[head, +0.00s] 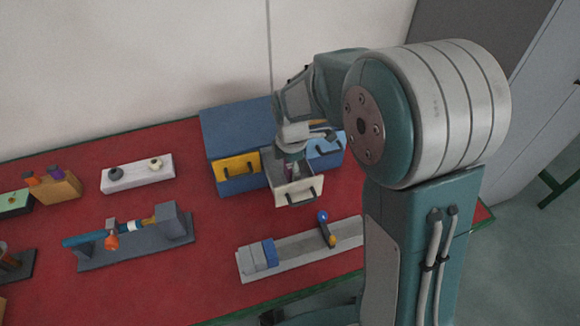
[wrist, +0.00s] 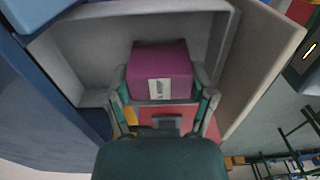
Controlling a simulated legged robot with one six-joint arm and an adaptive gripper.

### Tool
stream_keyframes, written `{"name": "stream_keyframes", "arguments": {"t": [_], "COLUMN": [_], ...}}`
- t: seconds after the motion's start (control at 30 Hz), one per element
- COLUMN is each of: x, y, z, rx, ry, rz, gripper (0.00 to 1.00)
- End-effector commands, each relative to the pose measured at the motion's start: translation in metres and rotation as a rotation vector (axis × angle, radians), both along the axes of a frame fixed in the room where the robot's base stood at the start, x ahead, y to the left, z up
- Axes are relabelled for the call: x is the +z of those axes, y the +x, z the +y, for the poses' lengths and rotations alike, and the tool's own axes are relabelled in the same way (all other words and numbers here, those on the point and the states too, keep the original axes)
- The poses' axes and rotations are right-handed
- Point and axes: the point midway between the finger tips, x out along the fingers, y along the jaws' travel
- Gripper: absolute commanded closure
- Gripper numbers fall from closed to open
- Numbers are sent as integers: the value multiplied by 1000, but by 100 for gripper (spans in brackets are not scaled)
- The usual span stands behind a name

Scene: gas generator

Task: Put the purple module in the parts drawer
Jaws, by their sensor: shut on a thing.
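The purple module (wrist: 160,68), a block with a pale label on its near face, sits between the fingers of my gripper (wrist: 161,92) in the wrist view. My gripper is shut on it. The parts drawer (head: 298,192) is pulled out from the blue cabinet (head: 237,128) in the head view. Its grey inside (wrist: 85,45) surrounds the module in the wrist view. My gripper (head: 292,160) points down into the drawer opening. In the head view the module is mostly hidden by my gripper. I cannot tell whether the module touches the drawer floor.
A yellow drawer front (head: 236,168) and a light blue one (head: 325,147) are shut beside the open drawer. A grey rail fixture (head: 290,262) with a blue-knobbed lever lies in front. Other fixtures stand at the left on the red table (head: 215,245).

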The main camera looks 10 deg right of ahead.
Motion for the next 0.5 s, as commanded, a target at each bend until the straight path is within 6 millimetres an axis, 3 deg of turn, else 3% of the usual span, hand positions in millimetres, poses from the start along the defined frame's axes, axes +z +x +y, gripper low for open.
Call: {"name": "stream_keyframes", "arguments": {"t": [0.23,0.27,0.3,0.5], "x": [-2,-1,-1,-1], "y": [0,0,0,0], "z": [3,4,4,3], "rx": [1,1,1,1], "ry": [-3,-3,-4,-3], "rz": [-1,-2,-2,-1], "gripper": [90,15,0,0]}}
